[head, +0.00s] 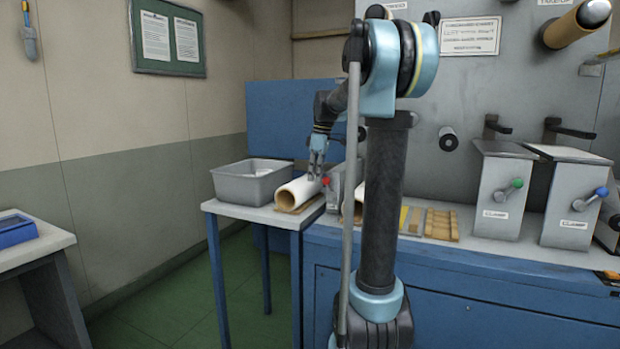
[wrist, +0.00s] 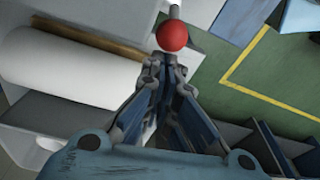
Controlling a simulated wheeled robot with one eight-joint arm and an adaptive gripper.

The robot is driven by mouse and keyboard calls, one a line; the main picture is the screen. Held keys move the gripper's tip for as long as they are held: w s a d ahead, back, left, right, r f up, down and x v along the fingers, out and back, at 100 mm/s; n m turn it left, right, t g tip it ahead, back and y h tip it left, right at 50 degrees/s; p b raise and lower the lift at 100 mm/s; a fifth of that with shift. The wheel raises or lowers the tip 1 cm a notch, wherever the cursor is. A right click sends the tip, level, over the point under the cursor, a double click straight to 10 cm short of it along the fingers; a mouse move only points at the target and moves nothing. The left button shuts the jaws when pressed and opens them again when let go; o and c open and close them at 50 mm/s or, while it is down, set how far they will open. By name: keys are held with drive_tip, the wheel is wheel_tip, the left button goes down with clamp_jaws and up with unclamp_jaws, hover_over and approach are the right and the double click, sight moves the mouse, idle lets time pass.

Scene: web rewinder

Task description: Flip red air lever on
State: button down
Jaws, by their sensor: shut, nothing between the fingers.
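The red air lever shows as a red ball knob (head: 326,181) on the grey box beside the paper roll in the head view. In the wrist view the red ball (wrist: 172,35) sits on a short grey stem, just beyond my fingertips. My gripper (head: 317,165) points down beside the knob, close to it. In the wrist view my gripper (wrist: 163,65) has its fingertips together with nothing between them. Whether the fingertips touch the ball I cannot tell. The box carrying the lever is partly hidden by my arm in the head view.
A white roll (head: 297,192) lies on the side table, left of the lever. Two clamp boxes with green (head: 517,183) and blue (head: 601,191) knobs stand on the bench at right. Green floor is clear at left.

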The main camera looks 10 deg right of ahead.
idle(0.3)
drive_tip(key=shift+s+d+r, duration=0.3)
drive_tip(key=shift+d+r, duration=0.05)
drive_tip(key=shift+d, duration=0.15)
drive_tip(key=w+a, duration=0.2)
drive_tip(key=a, duration=0.2)
wheel_tip(320, 180, up, 9)
drive_tip(key=s+d, duration=0.1)
drive_tip(key=d, duration=0.1)
drive_tip(key=shift+s+d+r, duration=0.15)
drive_tip(key=shift+d, duration=0.2)
